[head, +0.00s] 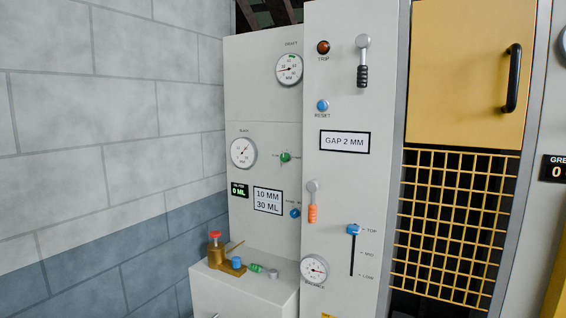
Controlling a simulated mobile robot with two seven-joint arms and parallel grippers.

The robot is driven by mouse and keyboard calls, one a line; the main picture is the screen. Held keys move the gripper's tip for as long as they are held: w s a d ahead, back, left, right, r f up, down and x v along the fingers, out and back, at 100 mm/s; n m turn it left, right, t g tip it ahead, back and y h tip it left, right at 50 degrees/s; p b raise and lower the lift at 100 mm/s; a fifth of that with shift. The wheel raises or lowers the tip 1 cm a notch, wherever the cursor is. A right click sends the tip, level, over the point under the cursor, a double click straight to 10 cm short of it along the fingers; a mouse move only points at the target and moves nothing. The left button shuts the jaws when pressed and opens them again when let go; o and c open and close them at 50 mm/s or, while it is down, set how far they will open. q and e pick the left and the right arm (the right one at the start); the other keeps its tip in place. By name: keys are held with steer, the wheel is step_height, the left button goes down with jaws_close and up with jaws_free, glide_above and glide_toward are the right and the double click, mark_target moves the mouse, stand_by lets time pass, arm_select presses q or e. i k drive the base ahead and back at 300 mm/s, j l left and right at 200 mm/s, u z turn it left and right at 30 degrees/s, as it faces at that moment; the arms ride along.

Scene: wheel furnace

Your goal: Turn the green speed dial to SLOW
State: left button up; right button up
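A small green knob (285,157) sits on the grey panel at the left of the machine, with tiny labels beside it that are too small to read surely. I cannot tell whether it is the speed dial or where it points. A second small green part (256,268) lies on the low white ledge, next to a brass fitting. No label reading SLOW is legible. Neither of my grippers is in view.
The ledge (225,283) also carries a brass fitting (217,255) with a red cap. The taller panel has a blue-knobbed slider (353,230), an orange-handled lever (312,205) and a black-handled lever (362,65). A yellow grille (455,220) stands right; a block wall (110,150) stands left.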

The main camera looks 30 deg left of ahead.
mark_target(285, 157)
steer(key=i+j+z, duration=0.15)
steer(key=j+z, duration=0.15)
steer(key=j, duration=0.3)
steer(key=j+z, duration=0.3)
steer(key=j, duration=0.35)
